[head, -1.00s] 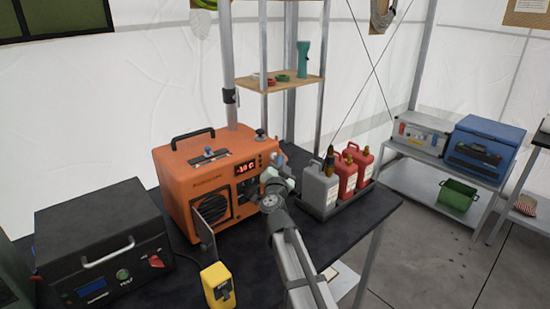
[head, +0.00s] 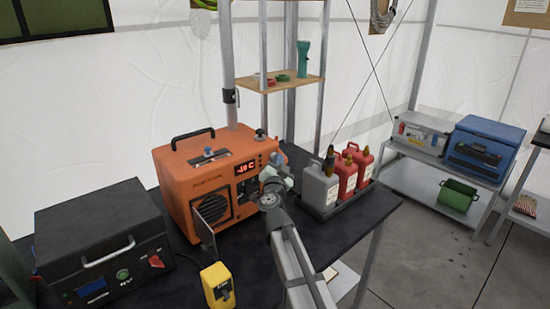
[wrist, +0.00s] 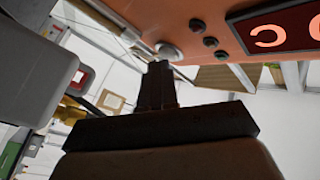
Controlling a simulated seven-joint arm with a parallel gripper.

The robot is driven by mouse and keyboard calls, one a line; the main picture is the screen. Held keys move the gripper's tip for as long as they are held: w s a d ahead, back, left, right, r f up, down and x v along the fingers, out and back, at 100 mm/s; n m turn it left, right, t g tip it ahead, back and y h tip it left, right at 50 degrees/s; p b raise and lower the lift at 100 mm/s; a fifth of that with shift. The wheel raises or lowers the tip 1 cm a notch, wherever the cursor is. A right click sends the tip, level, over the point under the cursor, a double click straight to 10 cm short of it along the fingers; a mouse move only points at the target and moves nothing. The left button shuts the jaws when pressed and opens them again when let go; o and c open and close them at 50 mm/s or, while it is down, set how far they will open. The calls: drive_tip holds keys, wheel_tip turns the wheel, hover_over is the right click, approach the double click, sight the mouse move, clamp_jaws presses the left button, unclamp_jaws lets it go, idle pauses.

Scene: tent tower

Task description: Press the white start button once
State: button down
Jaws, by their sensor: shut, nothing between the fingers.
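The orange heater box (head: 182,192) stands on the black table, with a red lit display (head: 246,167) on its front panel. In the wrist view, a pale round button (wrist: 168,50) sits on the orange panel beside several small dark knobs. My gripper (wrist: 160,66) is shut and empty, its fingertips right by this button. I cannot tell whether they touch it. In the head view my gripper (head: 268,180) is at the panel's right side, and my wrist hides the button.
A tray with one grey canister (head: 320,186) and red canisters (head: 345,177) stands close to the right of my arm. A black unit (head: 100,240) and a yellow switch box (head: 217,285) are on the left and front of the table. The heater's small door (head: 210,222) stands open.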

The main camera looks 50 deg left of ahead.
idle(0.6)
drive_tip(key=shift+d, duration=0.75)
drive_tip(key=shift+d, duration=0.1)
drive_tip(key=d, duration=0.5)
drive_tip(key=shift+a, duration=0.1)
idle(0.9)
